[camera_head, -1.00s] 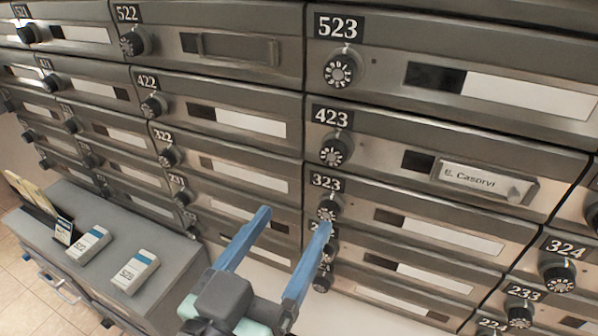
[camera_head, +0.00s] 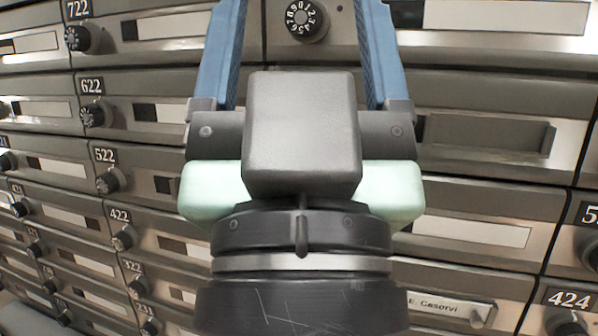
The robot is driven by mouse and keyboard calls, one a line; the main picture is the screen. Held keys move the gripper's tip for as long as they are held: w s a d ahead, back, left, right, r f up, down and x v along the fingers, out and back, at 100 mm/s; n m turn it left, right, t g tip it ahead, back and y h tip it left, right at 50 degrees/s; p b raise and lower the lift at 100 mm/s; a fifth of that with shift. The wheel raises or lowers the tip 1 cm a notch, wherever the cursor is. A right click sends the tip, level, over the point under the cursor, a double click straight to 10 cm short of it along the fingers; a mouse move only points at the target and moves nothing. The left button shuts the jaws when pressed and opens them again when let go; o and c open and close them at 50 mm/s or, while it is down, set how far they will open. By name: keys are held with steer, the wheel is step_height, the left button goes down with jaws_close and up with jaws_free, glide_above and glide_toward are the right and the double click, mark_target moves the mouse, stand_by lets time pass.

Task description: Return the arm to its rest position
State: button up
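My gripper (camera_head: 305,30) is large in the middle of the head view, close to the camera and pointing up. Its two blue fingers stand wide apart and nothing shows between them except the mailbox front behind. The fingertips run off the top edge of the picture. My wrist and gripper body hide the middle of the mailbox wall. Whether the fingers touch the wall cannot be told, but no contact shows.
A wall of grey mailboxes with round dials fills the view, among them box 722 (camera_head: 78,10), box 622 (camera_head: 91,86) and box 522 (camera_head: 104,155). A name plate reading "E. Casorvi" (camera_head: 437,305) is at the lower right.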

step_height(320, 180, up, 24)
steer(key=p, duration=2.2)
steer(key=shift+a+f, duration=0.1)
